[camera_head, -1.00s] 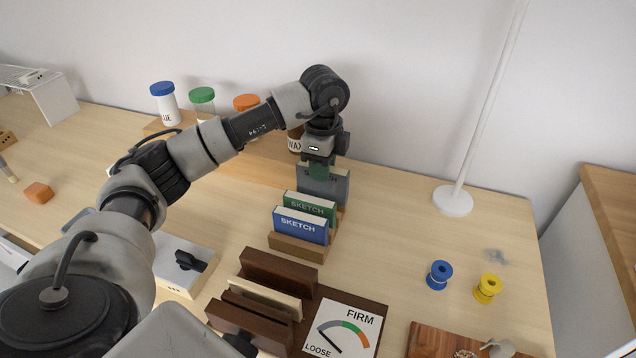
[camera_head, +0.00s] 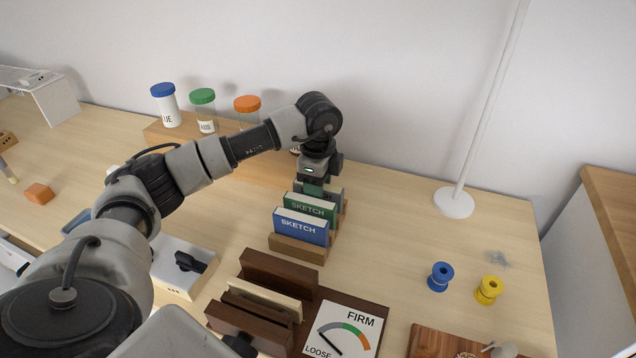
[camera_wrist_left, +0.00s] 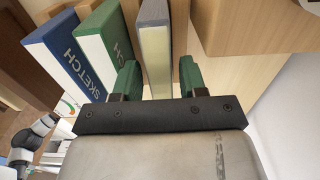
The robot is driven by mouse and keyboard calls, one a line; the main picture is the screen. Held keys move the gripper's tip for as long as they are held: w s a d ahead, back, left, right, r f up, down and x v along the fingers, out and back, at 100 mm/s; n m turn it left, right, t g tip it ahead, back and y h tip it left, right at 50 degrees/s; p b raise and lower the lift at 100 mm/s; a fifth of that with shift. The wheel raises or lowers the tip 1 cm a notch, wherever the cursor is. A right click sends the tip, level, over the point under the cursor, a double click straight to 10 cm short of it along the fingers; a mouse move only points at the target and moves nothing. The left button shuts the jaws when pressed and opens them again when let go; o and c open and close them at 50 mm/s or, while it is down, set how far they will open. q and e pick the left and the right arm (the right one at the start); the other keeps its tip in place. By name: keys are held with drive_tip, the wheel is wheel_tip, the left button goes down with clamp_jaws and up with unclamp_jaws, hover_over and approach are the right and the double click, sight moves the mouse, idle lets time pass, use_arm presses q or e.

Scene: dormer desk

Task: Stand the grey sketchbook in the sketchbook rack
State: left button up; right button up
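The grey sketchbook (camera_head: 338,195) stands upright in the back of the wooden sketchbook rack (camera_head: 297,249), behind the green sketchbook (camera_head: 311,207) and the blue sketchbook (camera_head: 300,227). My left gripper (camera_head: 314,187) is low over the grey sketchbook. In the left wrist view the grey sketchbook (camera_wrist_left: 155,45) lies between the two green fingers of the left gripper (camera_wrist_left: 158,80), with a visible gap on the right side, so the gripper looks open around it. The sketchbook's lower end is hidden in both views. My right gripper is not in view.
Jars with blue (camera_head: 163,90), green (camera_head: 203,96) and orange (camera_head: 247,103) lids stand on a shelf behind my left arm. A white lamp pole (camera_head: 475,120) rises to the right. Blue (camera_head: 440,277) and yellow (camera_head: 489,290) spools stand on the right. The desk beside the rack's right is clear.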

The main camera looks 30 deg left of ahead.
use_arm(q)
drive_tip(key=shift+o, duration=0.6)
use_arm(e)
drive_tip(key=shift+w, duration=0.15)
use_arm(q)
drive_tip(key=shift+r, duration=0.1)
drive_tip(key=shift+r, duration=0.2)
wheel_tip(320, 180, up, 12)
drive_tip(key=p, duration=0.1)
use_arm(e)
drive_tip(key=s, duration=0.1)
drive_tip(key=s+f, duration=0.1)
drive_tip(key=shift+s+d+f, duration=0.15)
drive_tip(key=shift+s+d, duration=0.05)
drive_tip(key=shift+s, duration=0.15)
use_arm(q)
drive_tip(key=shift+f, duration=0.15)
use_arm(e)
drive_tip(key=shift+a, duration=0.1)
